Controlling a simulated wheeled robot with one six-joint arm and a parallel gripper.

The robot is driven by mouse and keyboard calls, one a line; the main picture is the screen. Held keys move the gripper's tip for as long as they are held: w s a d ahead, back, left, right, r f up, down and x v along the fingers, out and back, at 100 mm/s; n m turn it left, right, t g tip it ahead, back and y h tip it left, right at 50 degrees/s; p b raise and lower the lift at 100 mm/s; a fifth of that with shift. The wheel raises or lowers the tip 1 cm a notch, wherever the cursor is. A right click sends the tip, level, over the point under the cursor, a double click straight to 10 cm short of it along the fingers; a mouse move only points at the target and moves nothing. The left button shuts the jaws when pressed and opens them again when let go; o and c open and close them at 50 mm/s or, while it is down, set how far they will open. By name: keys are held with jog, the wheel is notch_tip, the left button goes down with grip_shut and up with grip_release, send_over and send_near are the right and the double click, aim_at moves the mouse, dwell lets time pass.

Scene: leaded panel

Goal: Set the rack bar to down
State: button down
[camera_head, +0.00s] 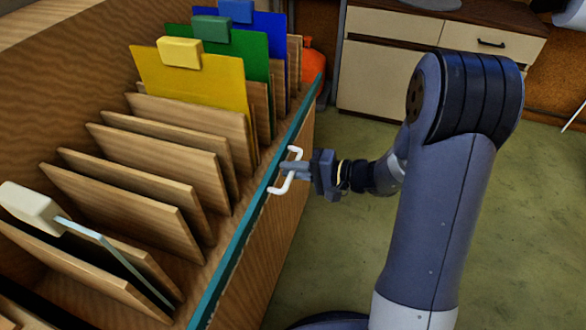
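The rack bar (245,228) is a long teal strip along the right-hand edge of the wooden rack. A white U-shaped handle (289,180) sticks out from it towards the right. My gripper (294,169) reaches in from the right, and its fingers are at the middle of the handle, overlapping it in the picture. The fingers look close together, but I cannot tell whether they are closed on the handle or only around it. My gripper's body hides part of the handle.
The rack (105,65) has several wooden dividers. Yellow (200,85), green (248,60) and blue (270,24) panels stand at its back. A clear pane (118,257) with a white block (30,207) stands at the front left. A cabinet (385,75) is behind; green floor is clear at right.

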jog(key=shift+f, duration=0.1)
dwell(0.3)
notch_tip(320, 180, down, 11)
jog(key=b, duration=1.3)
jog(key=shift+f, duration=0.2)
jog(key=shift+s, duration=0.1)
jog(key=c, duration=1.8)
grip_release()
jog(key=shift+f, duration=0.1)
jog(key=shift+d, duration=0.1)
